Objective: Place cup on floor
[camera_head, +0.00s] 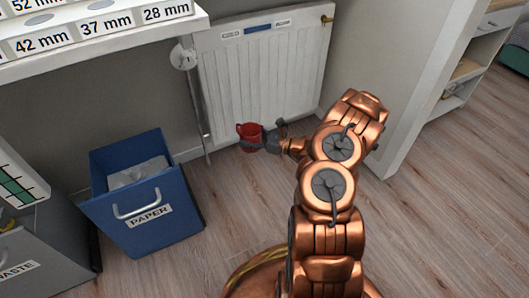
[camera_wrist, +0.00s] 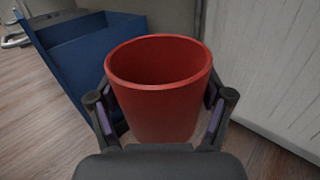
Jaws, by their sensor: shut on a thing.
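A red cup (camera_head: 249,132) is upright in my gripper (camera_head: 262,138), in front of the white radiator in the head view. In the wrist view the red cup (camera_wrist: 160,95) fills the middle, its open rim facing up and its inside empty as far as I see. The two fingers of my gripper (camera_wrist: 161,108) press on its left and right sides. The wood floor (camera_head: 240,200) lies below. I cannot tell whether the cup's bottom touches the floor, as its base is hidden in the wrist view.
A blue paper bin (camera_head: 185,222) stands left of the cup, with a grey waste bin (camera_head: 50,245) beyond it. The radiator (camera_head: 255,85) is close behind. A white shelf (camera_head: 100,38) overhangs at upper left. Open floor lies right of my arm.

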